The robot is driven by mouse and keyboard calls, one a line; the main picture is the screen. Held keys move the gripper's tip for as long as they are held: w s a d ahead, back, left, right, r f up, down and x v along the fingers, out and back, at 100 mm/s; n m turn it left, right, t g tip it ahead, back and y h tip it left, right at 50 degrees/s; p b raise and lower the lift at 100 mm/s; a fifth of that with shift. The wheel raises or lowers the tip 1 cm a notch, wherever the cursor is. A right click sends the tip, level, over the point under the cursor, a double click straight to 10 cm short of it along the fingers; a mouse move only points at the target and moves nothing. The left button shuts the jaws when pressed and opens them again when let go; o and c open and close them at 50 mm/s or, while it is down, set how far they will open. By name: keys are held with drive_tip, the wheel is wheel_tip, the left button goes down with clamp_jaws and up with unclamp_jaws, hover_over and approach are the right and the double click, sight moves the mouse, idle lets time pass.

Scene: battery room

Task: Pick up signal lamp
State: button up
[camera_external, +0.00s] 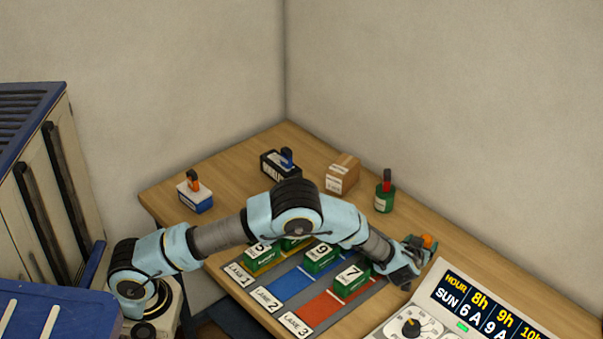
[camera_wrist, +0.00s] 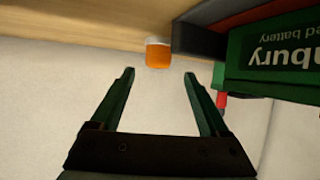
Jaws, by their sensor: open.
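The signal lamp is a small orange dome on a pale base. In the wrist view the signal lamp (camera_wrist: 158,54) stands on the wooden table, just beyond and between my fingertips. In the external view the lamp (camera_external: 429,241) shows beside my gripper (camera_external: 414,252), partly hidden by it. My gripper's two dark green fingers (camera_wrist: 159,75) are spread apart with nothing between them. I see no contact between fingers and lamp.
A green battery (camera_wrist: 285,58) is close to the right finger in the wrist view. Numbered green batteries, including number 7 (camera_external: 350,283), stand on coloured lanes. A display panel (camera_external: 470,308) is at front right. A green canister (camera_external: 385,196) and cardboard box (camera_external: 342,176) stand behind.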

sight(428, 238)
drive_tip(key=shift+p+x, duration=1.25)
drive_tip(key=shift+x, duration=1.5)
drive_tip(key=shift+s+d, duration=0.1)
drive_tip(key=shift+d, duration=0.05)
drive_tip(key=shift+c, duration=0.2)
clamp_jaws()
